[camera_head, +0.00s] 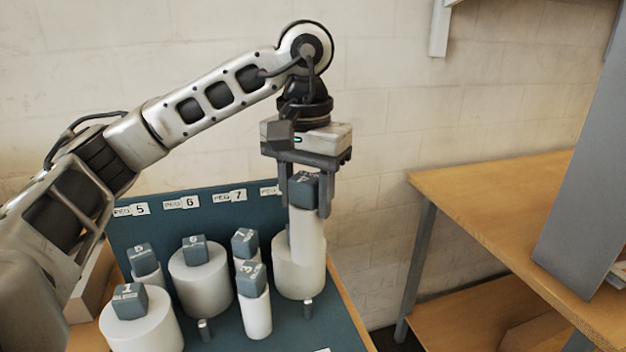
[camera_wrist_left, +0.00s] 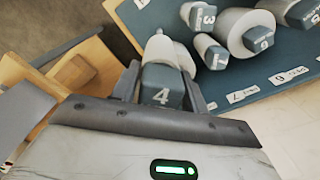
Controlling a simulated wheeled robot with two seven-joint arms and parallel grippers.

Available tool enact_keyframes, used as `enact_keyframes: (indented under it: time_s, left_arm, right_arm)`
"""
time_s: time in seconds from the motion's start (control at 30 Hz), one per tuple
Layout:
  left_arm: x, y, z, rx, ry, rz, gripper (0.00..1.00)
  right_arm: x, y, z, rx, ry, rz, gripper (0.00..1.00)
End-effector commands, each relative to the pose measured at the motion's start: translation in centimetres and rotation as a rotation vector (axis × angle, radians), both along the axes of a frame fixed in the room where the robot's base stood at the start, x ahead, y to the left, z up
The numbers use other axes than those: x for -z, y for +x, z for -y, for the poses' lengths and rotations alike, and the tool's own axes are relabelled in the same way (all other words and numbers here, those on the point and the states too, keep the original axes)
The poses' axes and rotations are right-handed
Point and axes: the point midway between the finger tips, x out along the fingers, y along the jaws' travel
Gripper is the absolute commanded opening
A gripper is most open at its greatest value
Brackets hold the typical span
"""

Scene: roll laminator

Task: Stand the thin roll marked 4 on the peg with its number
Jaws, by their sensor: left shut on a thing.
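My left gripper (camera_head: 305,205) is shut on the blue-grey cap of the thin white roll marked 4 (camera_head: 307,235). The roll hangs upright, in front of or over a thick white roll (camera_head: 290,272) at the back right of the board; I cannot tell whether they touch. The cap with its 4 (camera_wrist_left: 162,88) shows between the fingers in the left wrist view. A bare short peg (camera_head: 307,308) stands at the front right of the board, just right of and below the held roll. Its number is not readable. My right gripper is not in view.
The blue board (camera_head: 333,320) also bears rolls marked 1 (camera_head: 142,325), 3 (camera_head: 257,315), 5 (camera_head: 147,275), 6 (camera_head: 200,285) and 7 (camera_head: 243,250). Another bare peg (camera_head: 205,330) stands between rolls 1 and 3. A wooden table (camera_head: 490,200) is at right.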

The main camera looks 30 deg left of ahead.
Motion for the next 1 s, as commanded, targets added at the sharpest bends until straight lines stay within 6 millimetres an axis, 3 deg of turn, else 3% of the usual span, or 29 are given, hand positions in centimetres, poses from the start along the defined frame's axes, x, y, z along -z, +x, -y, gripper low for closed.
enact_keyframes:
  time_s: [0.6,1.0]
  left_arm:
    - [6.4,-0.1,0.0,-0.001,0.001,-0.001,0.21]
    - [10.3,0.0,0.0,-0.001,0.000,0.000,0.21]
  right_arm:
    - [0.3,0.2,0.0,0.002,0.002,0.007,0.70]
    - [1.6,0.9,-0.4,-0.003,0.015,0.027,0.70]
